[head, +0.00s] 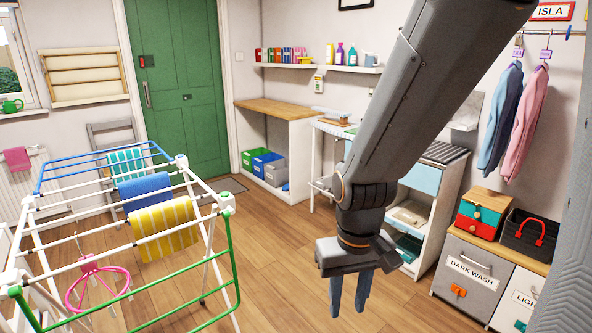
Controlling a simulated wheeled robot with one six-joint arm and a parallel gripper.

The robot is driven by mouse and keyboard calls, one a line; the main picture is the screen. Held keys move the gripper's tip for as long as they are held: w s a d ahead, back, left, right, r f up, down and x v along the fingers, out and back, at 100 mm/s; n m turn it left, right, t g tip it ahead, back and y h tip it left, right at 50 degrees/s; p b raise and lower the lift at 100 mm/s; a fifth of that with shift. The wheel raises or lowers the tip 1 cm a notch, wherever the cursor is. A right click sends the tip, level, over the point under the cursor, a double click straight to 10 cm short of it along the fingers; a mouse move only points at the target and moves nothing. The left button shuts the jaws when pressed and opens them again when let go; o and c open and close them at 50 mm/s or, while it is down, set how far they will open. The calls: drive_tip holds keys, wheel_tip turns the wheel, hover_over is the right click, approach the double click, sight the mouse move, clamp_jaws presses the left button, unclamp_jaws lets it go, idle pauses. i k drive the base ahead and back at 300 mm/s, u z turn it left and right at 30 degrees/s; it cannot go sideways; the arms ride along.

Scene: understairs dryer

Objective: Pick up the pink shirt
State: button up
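The pink shirt (524,125) hangs on a hanger from the rail (567,33) on the right wall, with a purple tag at its top. A blue shirt (499,115) hangs just left of it, and their edges overlap in this view. My gripper (349,306) points down in the middle of the room, to the left of the pink shirt and well apart from it. Its two blue-grey fingers are spaced apart with nothing between them. My arm comes down from the top right.
A drying rack (222,250) with several cloths and a pink round hanger (98,285) stands at left. Below the shirts are a dark wash cabinet (470,295), a red-and-green box (479,217) and a black basket (512,239). The wooden floor between is clear.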

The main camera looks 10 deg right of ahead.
sight(532, 101)
drive_tip(key=z, duration=0.5)
drive_tip(key=i, duration=2.85)
drive_tip(key=z, duration=2.35)
